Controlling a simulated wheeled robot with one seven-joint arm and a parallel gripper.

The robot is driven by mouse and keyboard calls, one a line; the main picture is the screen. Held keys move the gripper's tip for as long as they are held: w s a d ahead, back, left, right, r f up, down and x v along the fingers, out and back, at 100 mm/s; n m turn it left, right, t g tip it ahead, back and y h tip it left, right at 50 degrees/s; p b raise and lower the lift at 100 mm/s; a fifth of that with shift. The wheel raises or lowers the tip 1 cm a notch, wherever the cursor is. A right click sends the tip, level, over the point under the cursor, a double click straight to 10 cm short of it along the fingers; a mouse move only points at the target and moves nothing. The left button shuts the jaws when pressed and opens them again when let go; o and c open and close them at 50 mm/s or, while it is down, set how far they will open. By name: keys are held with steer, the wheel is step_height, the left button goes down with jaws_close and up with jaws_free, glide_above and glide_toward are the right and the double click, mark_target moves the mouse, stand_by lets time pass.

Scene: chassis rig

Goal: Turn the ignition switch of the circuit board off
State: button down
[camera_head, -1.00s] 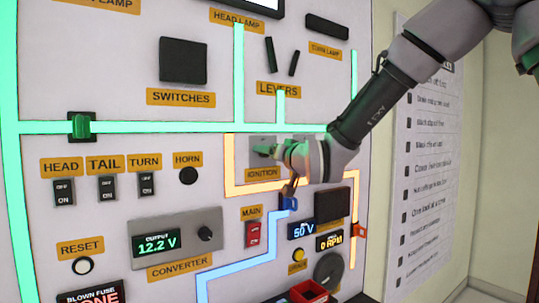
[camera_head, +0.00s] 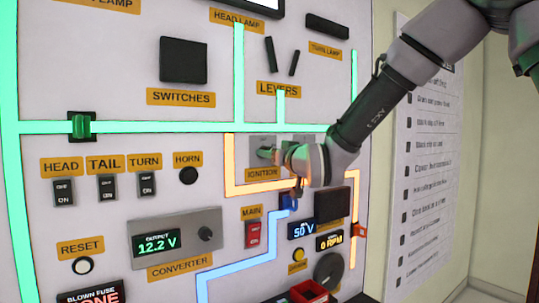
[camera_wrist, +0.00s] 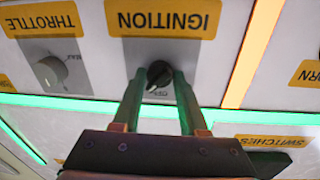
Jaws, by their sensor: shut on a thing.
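The ignition switch (camera_wrist: 158,74) is a small black rotary knob on a grey plate under the orange IGNITION label (camera_wrist: 163,18), which appears upside down in the wrist view. Part of an "OFF" marking shows beside the knob. My gripper (camera_wrist: 158,82) has its two green fingers on either side of the knob, shut on it. In the head view my gripper (camera_head: 268,153) reaches the ignition plate (camera_head: 262,142) from the right and hides the knob. The IGNITION label (camera_head: 262,173) shows just below it.
A throttle knob (camera_wrist: 50,72) sits beside the ignition plate in the wrist view. Below the ignition in the head view are a blue connector (camera_head: 288,201), a red MAIN switch (camera_head: 253,234) and a converter (camera_head: 177,243). Levers (camera_head: 270,55) stand above.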

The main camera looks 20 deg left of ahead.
steer(key=shift+w+d+f+n+y, duration=0.1)
steer(key=shift+n+y, duration=0.3)
steer(key=shift+n, duration=4)
steer(key=shift+c, duration=2.2)
jaws_free()
steer(key=r+v, duration=0.1)
steer(key=v, duration=0.9)
steer(key=shift+s+d+f, duration=0.25)
steer(key=shift+d+f, duration=0.05)
steer(key=shift+f, duration=0.2)
